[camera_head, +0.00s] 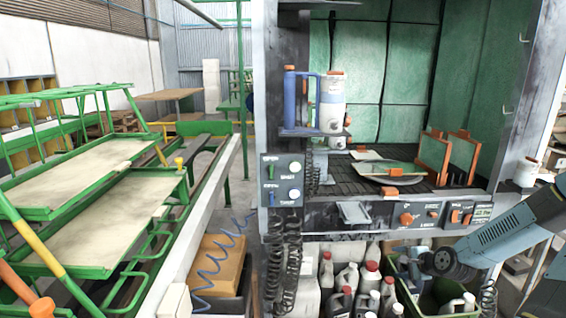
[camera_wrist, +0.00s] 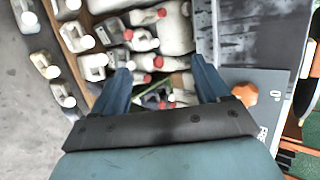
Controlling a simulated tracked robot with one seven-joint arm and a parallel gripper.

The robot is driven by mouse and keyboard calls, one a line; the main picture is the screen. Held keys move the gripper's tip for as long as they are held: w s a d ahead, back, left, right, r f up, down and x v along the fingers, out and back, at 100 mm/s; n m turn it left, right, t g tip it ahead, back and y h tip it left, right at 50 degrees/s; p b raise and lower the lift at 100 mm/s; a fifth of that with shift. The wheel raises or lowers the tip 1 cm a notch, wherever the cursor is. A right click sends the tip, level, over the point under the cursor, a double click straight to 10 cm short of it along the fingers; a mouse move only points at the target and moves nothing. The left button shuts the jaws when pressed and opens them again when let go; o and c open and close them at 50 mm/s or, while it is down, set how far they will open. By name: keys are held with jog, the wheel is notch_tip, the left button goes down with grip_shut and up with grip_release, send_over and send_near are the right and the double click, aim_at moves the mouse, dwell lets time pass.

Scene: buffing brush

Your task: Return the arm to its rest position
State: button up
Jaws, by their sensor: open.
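My gripper (camera_wrist: 163,82) is open in the wrist view. Its two blue fingers stand apart with nothing held between them, above the jugs and bottles. In the head view my arm (camera_head: 505,235) comes in from the right edge. It reaches left below the front panel of the workbench (camera_head: 345,216).
Several bottles (camera_head: 347,277) with red and white caps stand under the bench, by a green crate (camera_head: 430,298). A control panel with an orange knob (camera_wrist: 245,93) is close right of my fingers. A round plate (camera_head: 380,168) lies on the bench. Green racks (camera_head: 110,200) stand left.

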jog(key=s+a+r+n+g+h, duration=0.3)
jog(key=s+r+n, duration=0.2)
jog(key=r, duration=0.6)
jog(key=s+a+r+n+g+h, duration=0.2)
jog(key=s+a+r+n+h, duration=0.3)
jog(key=r, duration=0.6)
jog(key=s+a+r+n+y, duration=0.2)
jog(key=s+a+r+n, duration=0.1)
jog(key=s+r, duration=0.4)
jog(key=s+a+r+n+y, duration=0.2)
jog(key=s+r, duration=0.5)
jog(key=s, duration=0.5)
jog(key=shift+s+a+r+n+t, duration=0.15)
jog(key=shift+s+a+n+t, duration=0.15)
jog(key=shift+a+n, duration=0.6)
jog(key=shift+a+m, duration=0.25)
jog(key=shift+m, duration=0.05)
